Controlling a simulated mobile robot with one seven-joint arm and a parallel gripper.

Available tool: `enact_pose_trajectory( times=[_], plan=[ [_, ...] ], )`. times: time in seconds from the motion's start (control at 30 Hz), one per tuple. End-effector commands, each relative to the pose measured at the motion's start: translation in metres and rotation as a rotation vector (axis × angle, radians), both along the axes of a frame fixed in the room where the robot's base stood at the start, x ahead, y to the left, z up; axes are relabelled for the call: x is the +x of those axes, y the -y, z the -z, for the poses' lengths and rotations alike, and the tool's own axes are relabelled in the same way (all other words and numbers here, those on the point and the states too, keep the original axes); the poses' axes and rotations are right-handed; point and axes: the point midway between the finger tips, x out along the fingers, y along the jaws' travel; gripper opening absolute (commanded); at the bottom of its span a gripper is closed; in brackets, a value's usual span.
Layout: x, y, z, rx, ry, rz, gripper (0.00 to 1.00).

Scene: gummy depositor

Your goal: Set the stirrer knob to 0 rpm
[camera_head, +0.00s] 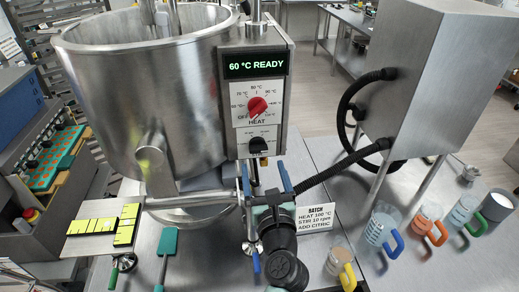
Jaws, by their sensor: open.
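The stirrer knob (258,146) is a small black knob low on the front of the control panel. Its dial marks are too small to read, and I cannot tell which one it points at. My gripper (265,178) is open and empty, its two fingers spread just below the knob and in front of it. I cannot tell how far the fingertips are from the panel. Above is the red heat knob (258,106) with its temperature dial. The green display (256,65) reads 60 °C READY.
The steel kettle (150,90) stands left of the panel. A black hose (340,165) runs from the steel box (440,75) towards my gripper's right side. A batch card (315,219) stands right of my arm. Several jugs with coloured handles stand at the right.

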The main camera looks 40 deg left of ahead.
Motion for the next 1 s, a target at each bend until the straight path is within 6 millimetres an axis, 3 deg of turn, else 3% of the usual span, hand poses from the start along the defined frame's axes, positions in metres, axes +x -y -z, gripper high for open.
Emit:
enact_pose_trajectory(
  times=[0.3, 0.8, 1.0],
  plan=[
    [0.033, -0.04, -0.001, -0.001, 0.002, -0.001, 0.88],
    [0.042, -0.05, 0.0, -0.002, 0.002, 0.0, 0.88],
    [0.042, -0.049, 0.0, -0.001, 0.002, 0.0, 0.53]
  ],
)
